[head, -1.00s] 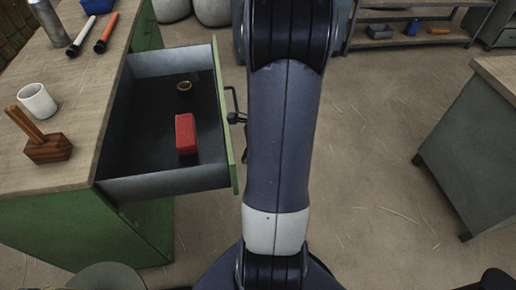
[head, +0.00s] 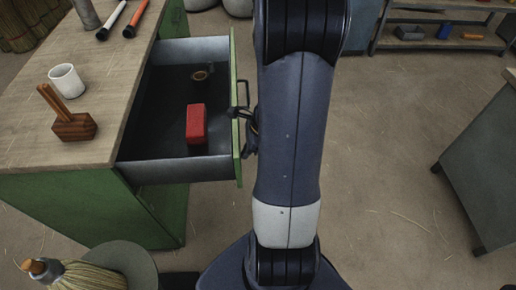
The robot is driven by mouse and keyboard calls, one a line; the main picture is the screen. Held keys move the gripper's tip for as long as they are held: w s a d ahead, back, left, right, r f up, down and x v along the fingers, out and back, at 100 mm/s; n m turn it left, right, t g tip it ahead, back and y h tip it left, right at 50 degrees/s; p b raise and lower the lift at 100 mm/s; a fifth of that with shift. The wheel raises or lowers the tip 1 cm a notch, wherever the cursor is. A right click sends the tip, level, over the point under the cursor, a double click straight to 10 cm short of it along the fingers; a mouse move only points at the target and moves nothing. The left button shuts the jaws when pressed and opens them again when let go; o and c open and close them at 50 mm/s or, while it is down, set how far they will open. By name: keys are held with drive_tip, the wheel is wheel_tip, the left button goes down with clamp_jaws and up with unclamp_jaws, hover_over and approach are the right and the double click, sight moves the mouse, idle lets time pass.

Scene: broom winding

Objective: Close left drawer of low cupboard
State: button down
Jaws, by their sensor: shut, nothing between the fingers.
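The open drawer (head: 178,171) has grey walls and a green front (head: 236,155). It sticks out to the right from the green low cupboard (head: 70,205) on the left. A red block (head: 196,124) and a small brown ring-like item (head: 200,75) lie inside it. A dark bar handle (head: 242,92) is on the outer face of the front. My gripper (head: 240,114) is shut and empty, at the outer side of the drawer front just below the handle. My arm partly hides it, and I cannot tell if it touches the front.
On the wooden top stand a white mug (head: 67,78) and a wooden mallet (head: 72,125). A straw broom (head: 85,275) is at the bottom left. A grey cabinet (head: 490,180) stands at right, a shelf (head: 440,45) behind. The floor between is clear.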

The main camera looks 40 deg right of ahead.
drive_tip(key=w+a+p, duration=0.3)
drive_tip(key=w+a, duration=0.3)
drive_tip(key=a, duration=0.3)
drive_tip(key=w+a+p, duration=0.4)
drive_tip(key=w+a, duration=0.2)
drive_tip(key=a, duration=0.3)
drive_tip(key=w+a+p, duration=0.3)
drive_tip(key=w+a, duration=0.3)
drive_tip(key=a, duration=0.3)
drive_tip(key=shift+w+a+p, duration=0.25)
drive_tip(key=shift+w+p, duration=0.05)
drive_tip(key=shift+r, duration=0.1)
